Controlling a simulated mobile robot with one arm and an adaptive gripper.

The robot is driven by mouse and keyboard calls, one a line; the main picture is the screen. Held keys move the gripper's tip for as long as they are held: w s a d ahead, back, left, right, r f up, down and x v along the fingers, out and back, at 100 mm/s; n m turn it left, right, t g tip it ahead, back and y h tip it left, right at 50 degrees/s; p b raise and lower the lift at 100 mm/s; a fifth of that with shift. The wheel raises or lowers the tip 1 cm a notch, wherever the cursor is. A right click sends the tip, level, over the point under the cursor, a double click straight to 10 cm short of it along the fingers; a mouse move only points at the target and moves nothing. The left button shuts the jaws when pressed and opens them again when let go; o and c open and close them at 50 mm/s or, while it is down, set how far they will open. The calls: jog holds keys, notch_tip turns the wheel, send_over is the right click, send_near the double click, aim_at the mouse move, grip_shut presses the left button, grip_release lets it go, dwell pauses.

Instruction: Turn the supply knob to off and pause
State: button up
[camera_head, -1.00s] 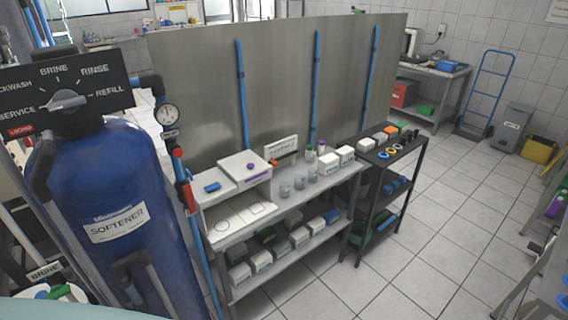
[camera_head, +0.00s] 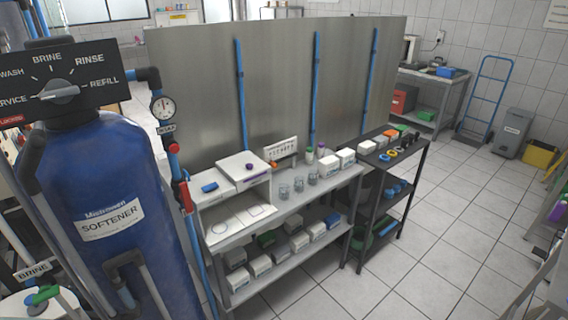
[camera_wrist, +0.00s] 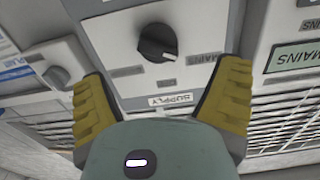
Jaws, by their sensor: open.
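The supply knob (camera_wrist: 157,43) is a round black knob with a white pointer mark, on a light grey panel in the wrist view. A label reading SUPPLY (camera_wrist: 171,99) sits on the panel between it and my gripper. My gripper (camera_wrist: 165,80) has two yellow ridged fingers spread wide, one on each side of the panel's lower part. The fingers hold nothing, and the knob lies beyond their tips, apparently untouched. The head view shows neither my gripper nor this knob.
The head view shows a blue softener tank (camera_head: 112,215), a metal bench (camera_head: 290,207), a black shelf rack (camera_head: 388,200), and open tiled floor (camera_head: 455,210) at right.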

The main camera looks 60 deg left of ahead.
jog(key=d, duration=0.6)
jog(key=shift+w, duration=0.2)
jog(key=shift+d+r+b, duration=0.1)
jog(key=shift+d+b, duration=0.2)
jog(key=shift+d, duration=0.15)
jog(key=c, duration=1.2)
